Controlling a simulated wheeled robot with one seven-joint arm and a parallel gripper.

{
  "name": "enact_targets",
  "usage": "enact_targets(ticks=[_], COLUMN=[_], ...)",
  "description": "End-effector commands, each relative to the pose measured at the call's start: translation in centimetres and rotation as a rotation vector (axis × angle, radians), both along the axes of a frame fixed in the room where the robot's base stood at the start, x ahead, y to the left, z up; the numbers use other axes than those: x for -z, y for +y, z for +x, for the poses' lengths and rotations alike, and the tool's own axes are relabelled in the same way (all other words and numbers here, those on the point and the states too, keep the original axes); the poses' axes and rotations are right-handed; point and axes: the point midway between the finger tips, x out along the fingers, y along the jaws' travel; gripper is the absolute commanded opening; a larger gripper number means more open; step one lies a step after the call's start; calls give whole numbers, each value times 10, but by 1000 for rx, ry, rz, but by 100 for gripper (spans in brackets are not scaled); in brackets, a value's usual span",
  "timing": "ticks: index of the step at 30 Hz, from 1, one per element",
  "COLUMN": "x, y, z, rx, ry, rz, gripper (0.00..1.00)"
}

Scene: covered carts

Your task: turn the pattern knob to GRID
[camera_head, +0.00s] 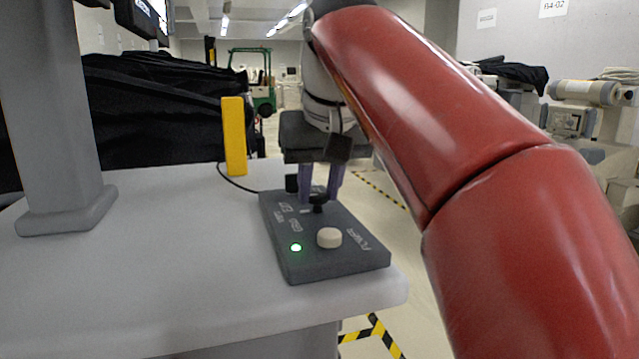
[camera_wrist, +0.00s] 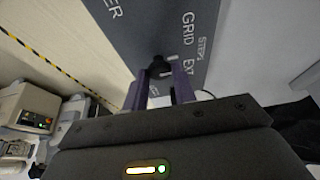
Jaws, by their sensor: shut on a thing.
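The dark grey control box (camera_head: 350,262) sits at the right front of the light grey cart top; its panel (camera_wrist: 150,22) fills the top of the wrist view. A small black knob (camera_head: 318,208) stands on it behind a cream button (camera_head: 329,238) and a lit green lamp (camera_head: 296,247). The printed words GRID, STEP and EXT lie beside the knob (camera_wrist: 159,66) in the wrist view. My gripper (camera_head: 319,196) reaches down with its purple fingers (camera_wrist: 160,78) shut on the black knob from both sides. Which word the knob points to, I cannot tell.
A yellow upright block (camera_head: 234,136) and a black cable stand behind the box. A grey column (camera_head: 45,110) rises at the cart's left. Black covers (camera_head: 150,120) lie beyond. Other carts (camera_head: 583,95) stand at the right, past a striped floor line.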

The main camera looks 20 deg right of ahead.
Motion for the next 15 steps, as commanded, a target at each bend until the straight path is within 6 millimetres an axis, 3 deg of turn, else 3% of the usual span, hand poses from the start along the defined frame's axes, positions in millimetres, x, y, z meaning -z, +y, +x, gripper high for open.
enact_targets(ticks=[15], x=[-1], y=[-2], z=[0], rx=[-144], ry=[1], rz=[1], gripper=[4])
